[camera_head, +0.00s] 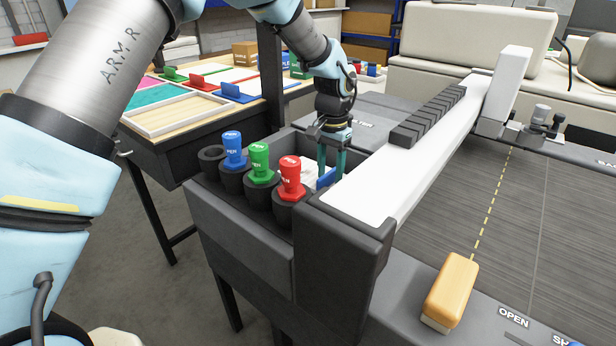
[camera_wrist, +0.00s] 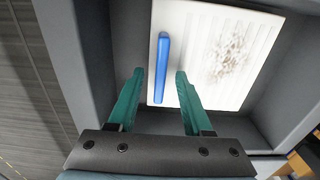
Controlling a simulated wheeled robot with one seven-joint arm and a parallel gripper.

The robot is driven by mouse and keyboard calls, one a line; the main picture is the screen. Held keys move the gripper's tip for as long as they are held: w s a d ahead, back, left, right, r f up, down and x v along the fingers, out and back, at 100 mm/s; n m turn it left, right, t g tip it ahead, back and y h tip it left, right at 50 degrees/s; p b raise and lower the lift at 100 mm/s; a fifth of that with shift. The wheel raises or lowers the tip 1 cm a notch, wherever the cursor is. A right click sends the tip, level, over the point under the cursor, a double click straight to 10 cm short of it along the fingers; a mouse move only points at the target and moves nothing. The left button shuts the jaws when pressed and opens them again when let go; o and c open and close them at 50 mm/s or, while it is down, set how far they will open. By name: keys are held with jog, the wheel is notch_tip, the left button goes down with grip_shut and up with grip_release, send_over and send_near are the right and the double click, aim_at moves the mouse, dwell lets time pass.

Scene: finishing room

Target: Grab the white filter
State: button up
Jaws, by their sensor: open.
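The white filter (camera_wrist: 225,50) lies in a grey bin, with a pleated face and a brown dirty patch. A blue handle (camera_wrist: 162,68) stands along its left side in the wrist view. In the head view the blue handle (camera_head: 326,178) shows beside a small white part of the filter (camera_head: 309,172); the rest is hidden by the red-topped item and the bin walls. My gripper (camera_wrist: 157,78) is open, its teal fingers on either side of the handle's near end. In the head view my gripper (camera_head: 332,168) points down into the bin. I cannot tell whether the fingers touch anything.
Blue (camera_head: 233,150), green (camera_head: 259,163) and red (camera_head: 291,178) capped items stand in dark holders in front of the bin. A white-topped beam (camera_head: 430,135) runs close on the right. An orange block (camera_head: 451,290) sits on the machine's near edge.

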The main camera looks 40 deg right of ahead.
jog(key=shift+f, duration=0.35)
jog(key=shift+c, duration=0.3)
grip_shut()
jog(key=shift+r, duration=0.1)
dwell(0.8)
